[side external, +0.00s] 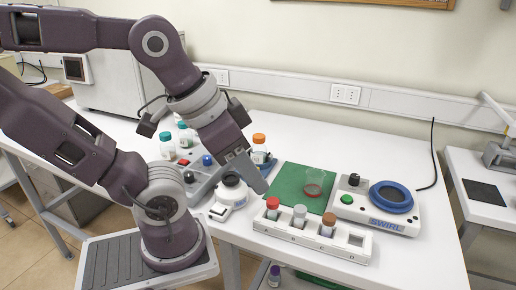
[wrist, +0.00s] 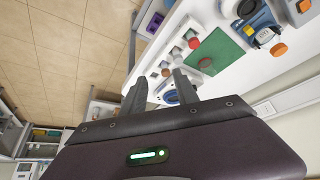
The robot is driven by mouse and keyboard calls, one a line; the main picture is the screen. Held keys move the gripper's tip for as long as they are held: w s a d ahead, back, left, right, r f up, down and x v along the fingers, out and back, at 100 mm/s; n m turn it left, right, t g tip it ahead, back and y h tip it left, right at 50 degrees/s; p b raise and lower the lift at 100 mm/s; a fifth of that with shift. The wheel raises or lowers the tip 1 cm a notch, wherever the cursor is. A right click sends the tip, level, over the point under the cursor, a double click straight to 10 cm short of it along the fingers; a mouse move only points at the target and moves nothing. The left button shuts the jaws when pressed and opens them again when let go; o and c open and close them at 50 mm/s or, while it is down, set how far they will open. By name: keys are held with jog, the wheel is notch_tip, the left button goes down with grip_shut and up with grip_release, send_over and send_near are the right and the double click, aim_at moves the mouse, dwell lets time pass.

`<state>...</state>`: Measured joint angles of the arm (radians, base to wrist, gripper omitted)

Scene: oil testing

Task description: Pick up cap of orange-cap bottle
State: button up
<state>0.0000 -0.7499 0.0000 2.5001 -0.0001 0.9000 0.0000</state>
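The orange-cap bottle (side external: 259,147) stands upright behind my gripper, its orange cap on top and its lower part partly hidden by a blue-edged holder. In the wrist view an orange cap (wrist: 278,49), seemingly this one, shows at the right, well off from the fingers. My gripper (side external: 256,183) points down and to the right above the bench, in front of the bottle and near the rack's left end. In the wrist view the two fingers of my gripper (wrist: 160,90) are spread apart with nothing between them.
A white rack (side external: 312,240) holds red-, grey- and brown-capped bottles. Behind it lie a green mat (side external: 290,187) with a dish (side external: 312,190) and a SWIRL shaker (side external: 378,210). A white round-topped device (side external: 231,192) sits left of my gripper. Teal-capped bottles (side external: 167,146) stand further left.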

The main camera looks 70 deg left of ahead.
jog(key=shift+o, duration=0.2)
jog(key=o, duration=0.5)
jog(key=shift+c, duration=0.2)
jog(key=w+a+r+n+g, duration=0.25)
jog(key=w+a+n, duration=0.45)
jog(key=w+a, duration=0.4)
jog(key=n+g, duration=0.3)
jog(key=n, duration=0.6)
send_over(259, 136)
jog(key=d, duration=0.1)
jog(key=f, duration=0.8)
jog(key=shift+w+d+f, duration=0.1)
jog(key=shift+w+f, duration=0.1)
jog(key=shift+w, duration=0.05)
jog(key=f, duration=0.4)
jog(key=a+f, duration=0.1)
jog(key=f, duration=0.2)
jog(key=shift+s+a+f, duration=0.1)
jog(key=shift+s, duration=0.15)
